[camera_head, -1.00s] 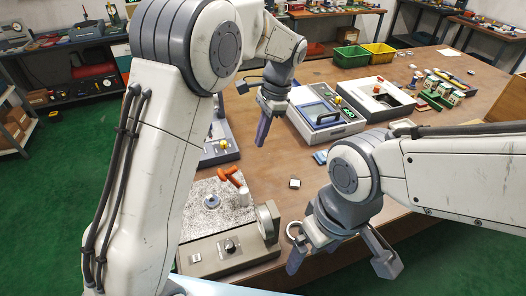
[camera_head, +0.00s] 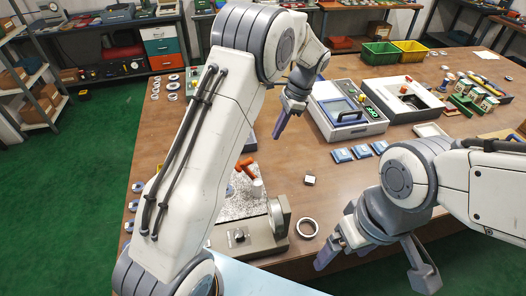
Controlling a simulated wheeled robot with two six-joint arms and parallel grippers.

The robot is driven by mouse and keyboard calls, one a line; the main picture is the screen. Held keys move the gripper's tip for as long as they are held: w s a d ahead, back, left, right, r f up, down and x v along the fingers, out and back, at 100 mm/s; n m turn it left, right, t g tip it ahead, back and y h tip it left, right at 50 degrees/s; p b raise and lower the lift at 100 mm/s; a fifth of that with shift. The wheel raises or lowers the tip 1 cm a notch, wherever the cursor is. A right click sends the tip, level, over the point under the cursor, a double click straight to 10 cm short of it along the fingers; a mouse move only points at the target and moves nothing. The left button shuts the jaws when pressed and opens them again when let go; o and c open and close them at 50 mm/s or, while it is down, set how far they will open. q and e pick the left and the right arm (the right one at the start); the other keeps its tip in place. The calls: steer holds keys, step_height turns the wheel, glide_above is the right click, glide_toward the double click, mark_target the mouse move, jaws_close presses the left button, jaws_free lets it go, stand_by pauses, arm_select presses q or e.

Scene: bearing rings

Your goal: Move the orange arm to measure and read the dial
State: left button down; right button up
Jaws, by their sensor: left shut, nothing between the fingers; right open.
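The orange arm (camera_head: 247,168) stands on a speckled granite plate (camera_head: 242,208), partly hidden behind my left arm. The plate belongs to a measuring fixture with a grey-beige base (camera_head: 240,237) that has a knob and a round-faced end block (camera_head: 279,216), likely the dial; its face cannot be read. My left gripper (camera_head: 279,135) is shut and empty, pointing down above the table, beyond and right of the orange arm. My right gripper (camera_head: 370,272) is open and empty at the front table edge. A metal bearing ring (camera_head: 307,228) lies on the table between the fixture and my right gripper.
A small white-topped block (camera_head: 309,180) lies behind the ring. Blue boxes (camera_head: 360,152) lie to the right. Green (camera_head: 381,53) and yellow (camera_head: 410,50) bins are at the back. Several rings (camera_head: 172,86) lie at the far left.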

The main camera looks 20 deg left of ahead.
arm_select(q)
steer(key=s+a+f+p, duration=0.3)
steer(key=a+f, duration=0.1)
steer(key=f, duration=0.3)
steer(key=shift+s+a+f, duration=0.15)
steer(key=shift+a+f, duration=0.2)
steer(key=shift+f, duration=0.05)
